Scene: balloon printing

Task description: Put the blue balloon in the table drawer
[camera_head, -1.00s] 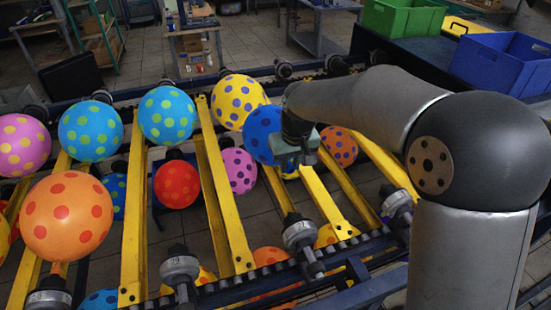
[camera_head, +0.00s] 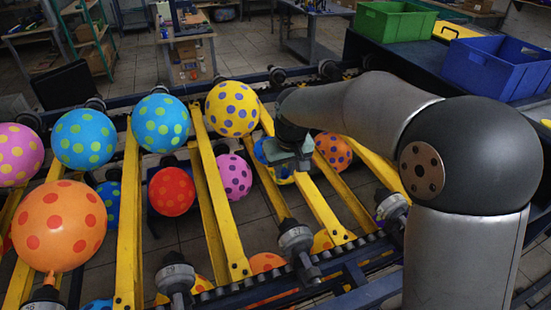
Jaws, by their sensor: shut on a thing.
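My gripper (camera_head: 291,160) is at the middle right of the head view, over the yellow rails. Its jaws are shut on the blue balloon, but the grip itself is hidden. Only a small blue part of this balloon (camera_head: 260,151) shows at the gripper's left side; my wrist and gripper hide most of it. A yellow patch shows just below. Two light blue balloons with green dots hang further left, one at the left (camera_head: 84,138) and one nearer the middle (camera_head: 160,121). No table drawer can be made out.
A yellow balloon (camera_head: 232,108), a red one (camera_head: 171,191), a purple one (camera_head: 233,176) and an orange one (camera_head: 59,226) stand among yellow rails (camera_head: 129,225). A green crate (camera_head: 398,22) and a blue crate (camera_head: 497,67) are at the back right. A small table (camera_head: 213,51) stands behind.

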